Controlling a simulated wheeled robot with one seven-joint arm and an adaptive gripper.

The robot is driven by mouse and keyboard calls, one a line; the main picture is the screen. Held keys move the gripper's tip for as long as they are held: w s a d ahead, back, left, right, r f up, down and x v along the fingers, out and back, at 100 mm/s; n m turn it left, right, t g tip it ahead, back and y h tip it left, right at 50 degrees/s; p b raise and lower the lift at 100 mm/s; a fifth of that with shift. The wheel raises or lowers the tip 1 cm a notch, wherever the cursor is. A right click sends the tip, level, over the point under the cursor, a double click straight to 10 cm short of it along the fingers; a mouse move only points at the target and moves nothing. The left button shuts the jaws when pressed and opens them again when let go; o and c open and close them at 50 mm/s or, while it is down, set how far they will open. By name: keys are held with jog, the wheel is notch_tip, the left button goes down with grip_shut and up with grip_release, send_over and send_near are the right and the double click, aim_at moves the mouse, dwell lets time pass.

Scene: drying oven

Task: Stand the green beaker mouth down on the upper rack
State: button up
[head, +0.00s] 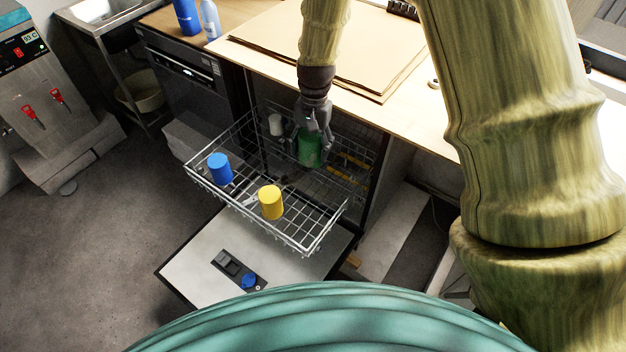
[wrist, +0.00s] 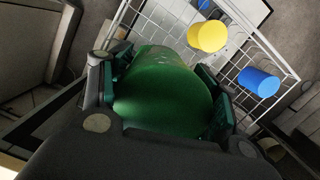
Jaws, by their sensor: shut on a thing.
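The green beaker (head: 309,149) is in my gripper (head: 314,128), near the back of the pulled-out upper rack (head: 305,246). In the wrist view the beaker (wrist: 165,95) fills the space between both fingers, which press on its sides. My gripper is shut on it. In the head view I cannot tell whether the beaker touches the rack. Its mouth is not clearly visible. A blue cup (head: 220,169) and a yellow cup (head: 271,202) stand on the rack toward its front. They also show in the wrist view, yellow (wrist: 207,37) and blue (wrist: 258,82).
A white cup (head: 276,125) stands at the rack's back left. The open door (head: 205,262) lies below the rack. The worktop (head: 420,110) with brown boards (head: 350,50) overhangs behind. The rack's middle between the cups and beaker looks mostly free.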

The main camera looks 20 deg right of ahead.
notch_tip(320, 180, down, 16)
jog(key=d+m+t+b, duration=0.1)
jog(key=m+t+b, duration=0.2)
jog(key=m+b, duration=1)
jog(key=w+m, duration=0.1)
jog(key=m, duration=1)
jog(key=shift+d+r, duration=0.15)
jog(key=shift+r, duration=0.1)
jog(key=shift+r+p, duration=0.2)
jog(key=shift+p, duration=0.25)
jog(key=shift+f+b, duration=1.1)
jog(key=shift+f, duration=2)
jog(key=shift+f+p, duration=0.25)
jog(key=shift+p, duration=0.05)
jog(key=shift+f, duration=0.25)
